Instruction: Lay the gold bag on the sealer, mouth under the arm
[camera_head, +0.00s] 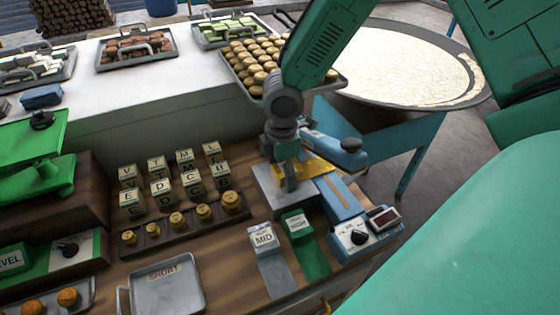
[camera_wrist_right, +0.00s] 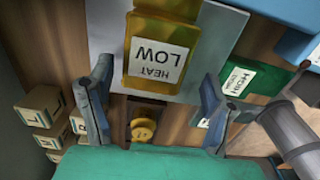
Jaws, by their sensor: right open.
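The gold bag (camera_wrist_right: 148,30), labelled HEAT LOW, lies flat on a grey plate (camera_wrist_right: 108,40) in the right wrist view. In the head view the bag (camera_head: 319,170) shows as a gold patch, partly hidden by my right gripper (camera_head: 290,184). The blue sealer (camera_head: 347,208) stands right beside it, its raised-looking arm (camera_head: 332,142) ending in a dark knob. I cannot tell whether the bag's mouth is under the arm. In the wrist view the right gripper's fingers (camera_wrist_right: 153,100) are spread apart and empty, near the bag's labelled end. My left gripper is not in view.
Lettered blocks (camera_head: 160,188) and a rack of gold weights (camera_head: 176,220) stand left of my right gripper. White MID (camera_head: 263,238) and green HIGH (camera_head: 297,225) pieces sit in front. A SHORT tray (camera_head: 167,290) lies at the front; a large round pan (camera_head: 405,65) is behind.

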